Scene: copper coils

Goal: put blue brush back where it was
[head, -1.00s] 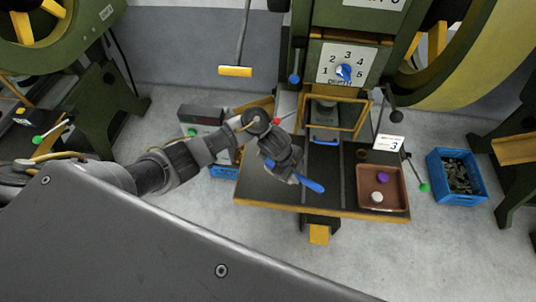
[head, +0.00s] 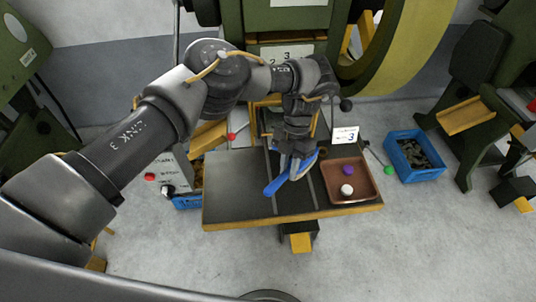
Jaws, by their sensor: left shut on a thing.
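The blue brush (head: 273,187) is in the jaws of my left gripper (head: 291,172), over the dark table (head: 235,192) of the green press. Its blue handle sticks out to the lower left, and blue also shows on the right of the fingers. My gripper hides the middle of the brush. I cannot tell whether the brush touches the table top. My left arm reaches in from the left and covers part of the press. My right gripper is not in view.
A brown tray (head: 364,193) on the table's right holds a purple piece (head: 348,170) and a white piece (head: 347,190). A blue crate (head: 415,172) of dark pieces is on the floor at right. The table's left part is bare.

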